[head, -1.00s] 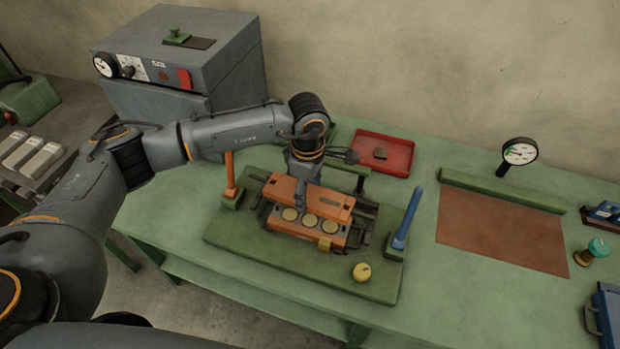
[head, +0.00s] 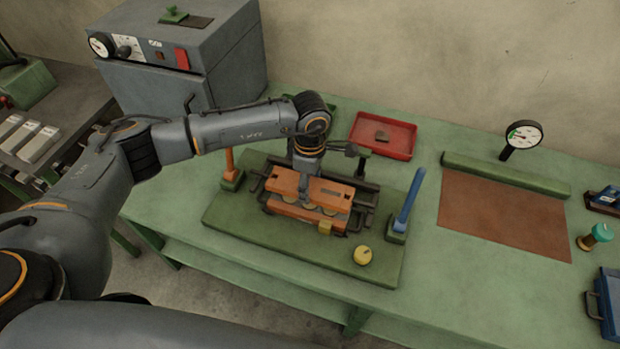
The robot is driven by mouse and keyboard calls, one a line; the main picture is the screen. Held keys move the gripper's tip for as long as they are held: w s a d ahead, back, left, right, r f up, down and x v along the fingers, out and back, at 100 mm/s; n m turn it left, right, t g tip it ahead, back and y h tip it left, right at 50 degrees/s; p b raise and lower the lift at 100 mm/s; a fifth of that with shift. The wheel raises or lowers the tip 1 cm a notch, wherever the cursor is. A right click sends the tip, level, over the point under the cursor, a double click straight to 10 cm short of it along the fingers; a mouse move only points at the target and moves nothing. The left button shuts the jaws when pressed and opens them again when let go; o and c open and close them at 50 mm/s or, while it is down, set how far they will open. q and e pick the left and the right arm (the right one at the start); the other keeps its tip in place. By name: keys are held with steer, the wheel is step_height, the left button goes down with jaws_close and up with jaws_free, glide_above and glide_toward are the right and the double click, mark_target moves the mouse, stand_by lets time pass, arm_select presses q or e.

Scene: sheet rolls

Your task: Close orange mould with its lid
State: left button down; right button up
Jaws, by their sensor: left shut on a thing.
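The orange mould (head: 290,212) lies in a dark frame on the green base plate (head: 255,228). Round tan pieces show in its cavities, partly covered. The orange lid (head: 327,193) is above the mould, covering the back part of it; the front edge of the mould shows below the lid. I cannot tell whether the lid touches the mould. My left gripper (head: 304,184) points down from above and is shut on the lid; its fingertips are partly hidden. My right gripper is not in view.
An orange post (head: 229,165) stands left of the mould and a blue post (head: 408,205) right of it. A yellow knob (head: 362,255) is at the front right. A red tray (head: 384,136) is behind. A brown sheet (head: 500,215) lies to the right.

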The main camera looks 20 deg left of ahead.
arm_select(q)
step_height(320, 180, down, 2)
steer(key=shift+f+b, duration=0.1)
steer(key=shift+b, duration=0.45)
steer(key=shift+f+b, duration=1.3)
steer(key=shift+b, duration=0.2)
steer(key=shift+c, duration=1.5)
jaws_free()
steer(key=shift+o, duration=0.2)
steer(key=shift+s+f, duration=0.1)
step_height(320, 180, up, 12)
steer(key=shift+r, duration=0.1)
